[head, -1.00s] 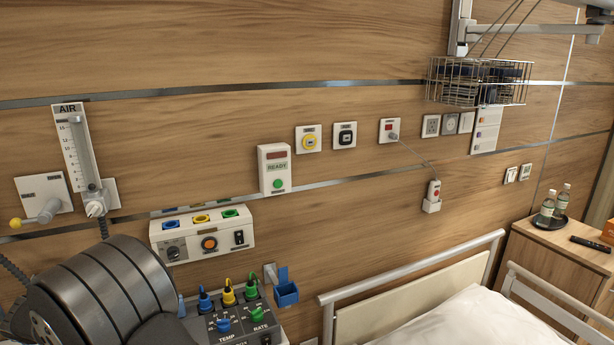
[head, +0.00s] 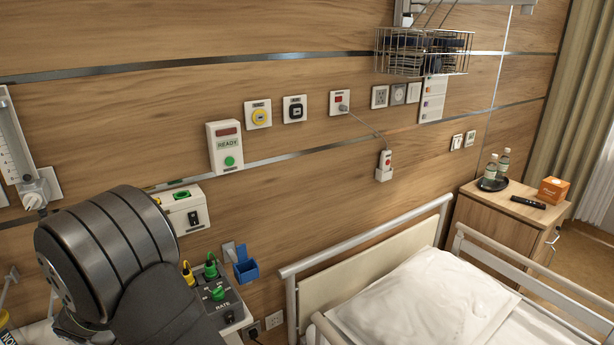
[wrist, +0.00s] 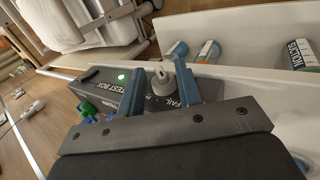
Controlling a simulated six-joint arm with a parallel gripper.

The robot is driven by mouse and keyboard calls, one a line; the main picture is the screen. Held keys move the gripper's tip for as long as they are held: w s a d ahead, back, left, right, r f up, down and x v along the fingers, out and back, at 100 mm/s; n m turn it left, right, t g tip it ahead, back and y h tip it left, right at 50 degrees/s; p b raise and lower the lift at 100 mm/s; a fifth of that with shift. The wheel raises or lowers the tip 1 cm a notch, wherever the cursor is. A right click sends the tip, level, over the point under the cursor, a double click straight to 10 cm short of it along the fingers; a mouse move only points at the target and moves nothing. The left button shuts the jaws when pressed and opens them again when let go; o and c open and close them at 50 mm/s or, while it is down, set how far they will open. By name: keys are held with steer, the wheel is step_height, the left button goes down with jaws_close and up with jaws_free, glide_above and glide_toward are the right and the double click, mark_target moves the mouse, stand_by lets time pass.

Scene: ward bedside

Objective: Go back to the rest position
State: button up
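My gripper (wrist: 158,88) shows in the wrist view with its two blue fingers spread apart. A dark grey test box (wrist: 98,76) with a lit green light lies beyond and below the fingers. In the head view my dark arm covers the lower left and the gripper itself is hidden.
A control box with green and yellow plugs (head: 222,296) and a blue holder (head: 246,270) are close right of my arm. A READY panel (head: 225,147) is on the wall. The bed rail (head: 365,238) stands to the right. Labelled cylinders (wrist: 209,50) sit in a white tray (wrist: 240,76).

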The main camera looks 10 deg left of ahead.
steer(key=g+y, duration=0.2)
steer(key=w+d+g+y, duration=0.1)
steer(key=g+y, duration=0.1)
steer(key=shift+r, duration=0.2)
steer(key=shift+a+r, duration=0.1)
steer(key=shift+r, duration=0.15)
steer(key=shift+s+r, duration=0.1)
steer(key=shift+r, duration=1.45)
steer(key=shift+o, duration=0.2)
stand_by(0.5)
